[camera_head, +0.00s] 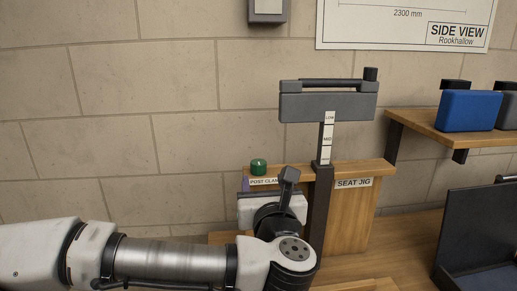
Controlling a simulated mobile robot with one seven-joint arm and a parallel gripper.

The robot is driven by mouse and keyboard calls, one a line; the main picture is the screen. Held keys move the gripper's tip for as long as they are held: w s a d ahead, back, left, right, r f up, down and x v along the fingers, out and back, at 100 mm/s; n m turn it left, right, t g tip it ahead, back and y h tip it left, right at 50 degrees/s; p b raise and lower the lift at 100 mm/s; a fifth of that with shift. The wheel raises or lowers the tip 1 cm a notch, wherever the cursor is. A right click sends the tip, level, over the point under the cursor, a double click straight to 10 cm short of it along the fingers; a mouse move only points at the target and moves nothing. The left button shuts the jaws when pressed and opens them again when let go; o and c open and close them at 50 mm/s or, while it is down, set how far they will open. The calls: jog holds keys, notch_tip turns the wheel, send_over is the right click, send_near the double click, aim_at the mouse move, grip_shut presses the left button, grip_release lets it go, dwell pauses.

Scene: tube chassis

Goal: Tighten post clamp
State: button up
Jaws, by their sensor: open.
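A grey seat block (328,107) tops the post. The POST CLAMP label (264,182) is partly covered on its right. A green round knob or button (258,167) sits above it. A dark angled lever-like part (289,176) stands left of the sleeve; I cannot tell what it joins. My gripper (268,198) is open, in front of the stand below the label. My wrist hides its fingertips and any contact.
A wooden shelf (453,137) at right carries a blue case (468,111) and a grey case (507,116). A dark open box (487,230) stands at lower right. A brick wall is close behind, with a grey box (267,10) on it. Some bench surface right of the stand is clear.

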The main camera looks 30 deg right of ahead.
aim_at(259, 167)
jog(key=p+x, duration=0.2)
jog(key=x, duration=0.8)
jog(key=shift+c, duration=0.2)
jog(key=c, duration=0.9)
